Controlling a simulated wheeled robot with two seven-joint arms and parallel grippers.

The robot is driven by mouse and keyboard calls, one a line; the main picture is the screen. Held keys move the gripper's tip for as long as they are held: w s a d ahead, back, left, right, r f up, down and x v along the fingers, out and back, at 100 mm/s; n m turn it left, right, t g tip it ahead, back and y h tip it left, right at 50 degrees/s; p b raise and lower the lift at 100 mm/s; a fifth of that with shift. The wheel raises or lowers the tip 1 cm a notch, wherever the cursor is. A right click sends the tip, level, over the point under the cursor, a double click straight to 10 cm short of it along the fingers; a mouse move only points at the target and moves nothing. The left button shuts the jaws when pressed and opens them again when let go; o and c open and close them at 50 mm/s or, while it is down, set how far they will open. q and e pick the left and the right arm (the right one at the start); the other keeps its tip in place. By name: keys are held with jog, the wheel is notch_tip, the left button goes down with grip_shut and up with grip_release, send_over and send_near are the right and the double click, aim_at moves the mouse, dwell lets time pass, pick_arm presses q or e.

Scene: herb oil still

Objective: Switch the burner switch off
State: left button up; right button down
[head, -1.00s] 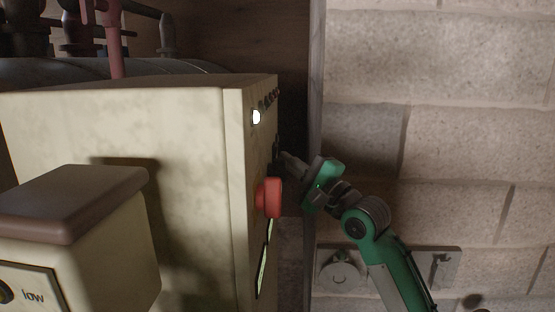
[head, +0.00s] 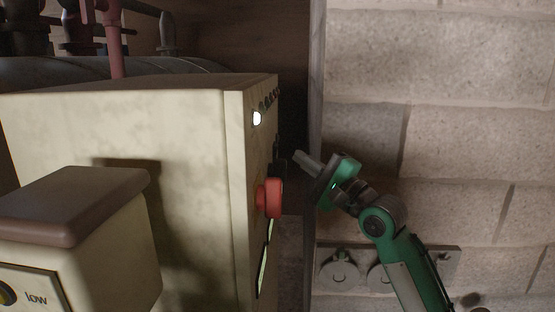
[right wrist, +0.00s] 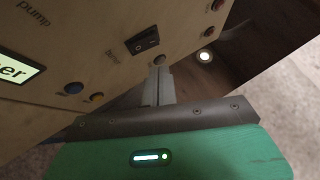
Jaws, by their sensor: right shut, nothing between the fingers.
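A black rocker switch (right wrist: 142,41) sits on the cream control panel in the right wrist view, beside a small blurred label. I cannot tell for sure which way it is set. In the head view the panel is edge-on, and the dark switch (head: 277,152) shows only as a thin bump on its right face. My right gripper (head: 298,156) is shut and empty, a short gap to the right of the panel face. In the right wrist view its closed fingertips (right wrist: 160,62) appear just beside the switch. My left gripper is in neither view.
A red knob-like button (head: 270,198) sticks out of the panel below the switch. A brown-topped box (head: 75,205) stands in front. A block wall (head: 450,110) bounds the right side.

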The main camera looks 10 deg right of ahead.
jog(key=shift+s+d+r, duration=0.1)
jog(key=shift+s+d, duration=0.15)
jog(key=shift+d, duration=0.6)
jog(key=shift+s+d+r, duration=0.1)
jog(key=shift+s+d, duration=0.15)
jog(key=shift+d, duration=0.55)
